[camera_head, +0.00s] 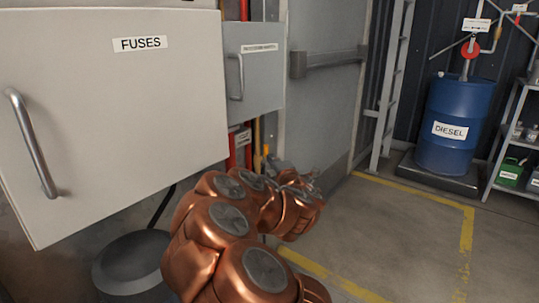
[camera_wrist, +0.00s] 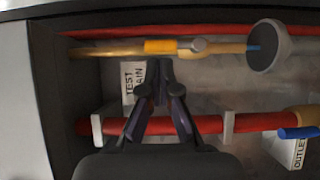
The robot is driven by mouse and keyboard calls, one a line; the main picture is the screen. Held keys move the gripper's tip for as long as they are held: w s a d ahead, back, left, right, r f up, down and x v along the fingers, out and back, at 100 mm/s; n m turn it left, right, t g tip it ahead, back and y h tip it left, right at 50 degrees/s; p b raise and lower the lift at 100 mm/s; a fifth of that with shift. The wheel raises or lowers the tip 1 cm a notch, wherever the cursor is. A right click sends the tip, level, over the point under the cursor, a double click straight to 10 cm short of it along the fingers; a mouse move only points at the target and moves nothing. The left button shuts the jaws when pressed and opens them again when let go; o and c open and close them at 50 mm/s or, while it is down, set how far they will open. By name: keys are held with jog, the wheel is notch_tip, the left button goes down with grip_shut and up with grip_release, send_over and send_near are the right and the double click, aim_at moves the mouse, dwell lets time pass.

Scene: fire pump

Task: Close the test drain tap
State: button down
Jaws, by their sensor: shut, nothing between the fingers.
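The test drain tap has a yellow lever handle (camera_wrist: 168,46) that lies along a brass-coloured pipe (camera_wrist: 100,52) in the wrist view, with a round grey hub at its right end. A white "TEST DRAIN" label (camera_wrist: 130,84) is just below it, partly covered by my gripper. My gripper (camera_wrist: 158,66) is shut and empty, its fingertips just below the lever's left part in the picture; I cannot tell whether they touch it. In the head view my gripper (camera_head: 303,184) is small beside the wall pipes, and the tap is not clear there.
A red pipe (camera_wrist: 255,122) runs behind my fingers, with a blue handle (camera_wrist: 300,132) and an "OUTLET" label at right. A dark round part (camera_wrist: 264,46) is at upper right. A "FUSES" cabinet (camera_head: 110,100) stands close at left; a diesel drum (camera_head: 455,110) is farther right. Floor at right is clear.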

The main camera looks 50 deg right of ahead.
aim_at(267, 151)
jog(key=shift+b+x, duration=0.4)
jog(key=shift+x, duration=1.55)
jog(key=shift+d, duration=0.1)
jog(key=shift+r+p, duration=0.15)
jog(key=shift+p, duration=0.4)
